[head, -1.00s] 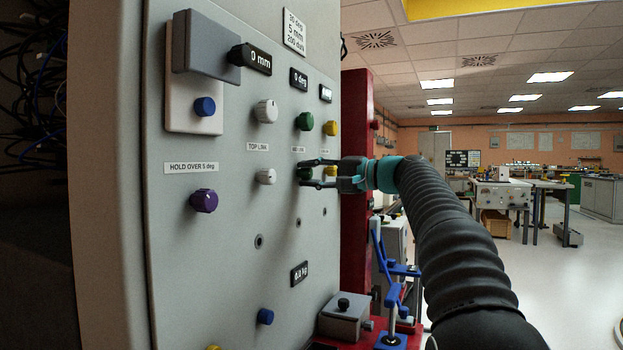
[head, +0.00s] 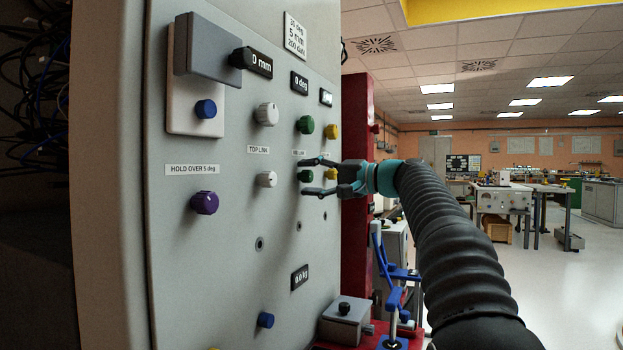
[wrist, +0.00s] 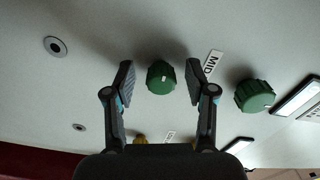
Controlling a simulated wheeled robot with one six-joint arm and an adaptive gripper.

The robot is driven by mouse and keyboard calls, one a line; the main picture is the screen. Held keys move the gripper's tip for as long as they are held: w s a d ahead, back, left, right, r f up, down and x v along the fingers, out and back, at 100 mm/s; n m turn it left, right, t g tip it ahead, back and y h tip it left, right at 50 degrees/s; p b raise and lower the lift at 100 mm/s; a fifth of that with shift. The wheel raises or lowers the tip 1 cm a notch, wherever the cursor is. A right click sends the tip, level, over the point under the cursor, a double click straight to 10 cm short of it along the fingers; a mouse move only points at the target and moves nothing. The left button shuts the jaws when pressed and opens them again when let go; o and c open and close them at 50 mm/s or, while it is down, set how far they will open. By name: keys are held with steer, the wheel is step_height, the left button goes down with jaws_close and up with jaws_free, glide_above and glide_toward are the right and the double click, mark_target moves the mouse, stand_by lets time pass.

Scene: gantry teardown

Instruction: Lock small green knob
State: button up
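The small green knob (head: 307,176) is on the grey panel below a larger green knob (head: 305,125). In the wrist view the small green knob (wrist: 160,77) shows a pale mark on its face, and the larger one (wrist: 254,95) is to the right. My gripper (head: 304,177) is open at the panel, with one finger above and one below the small knob. In the wrist view both fingers (wrist: 159,76) stand apart from the knob, with a gap on each side. The label beside it (wrist: 214,64) begins "MID".
Yellow knobs (head: 332,131) are to the right of the green ones. A white knob (head: 266,180) and a purple knob (head: 204,202) are to the left. A red post (head: 357,120) stands behind my gripper. A blue clamp (head: 380,250) is below my arm.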

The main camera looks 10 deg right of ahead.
steer(key=v, duration=1.2)
stand_by(0.4)
steer(key=s+a+f+g+h+p, duration=0.1)
steer(key=s+a+f+g+h, duration=0.1)
steer(key=s+a+f+h, duration=0.35)
steer(key=s+a+f+g+h+p, duration=0.1)
steer(key=s+a+f+h, duration=0.1)
steer(key=s+a+f, duration=0.6)
steer(key=s+d+f+n+g+h+p, duration=0.1)
steer(key=s+d+f+n+h, duration=0.1)
steer(key=s+f, duration=0.8)
steer(key=s+d+f+n+g+h, duration=0.1)
steer(key=s+d+f+n+h, duration=0.1)
steer(key=s+f+h, duration=0.3)
steer(key=s+f, duration=0.4)
steer(key=f, duration=0.6)
steer(key=shift+s+d+p, duration=0.2)
steer(key=shift+s+p, duration=0.2)
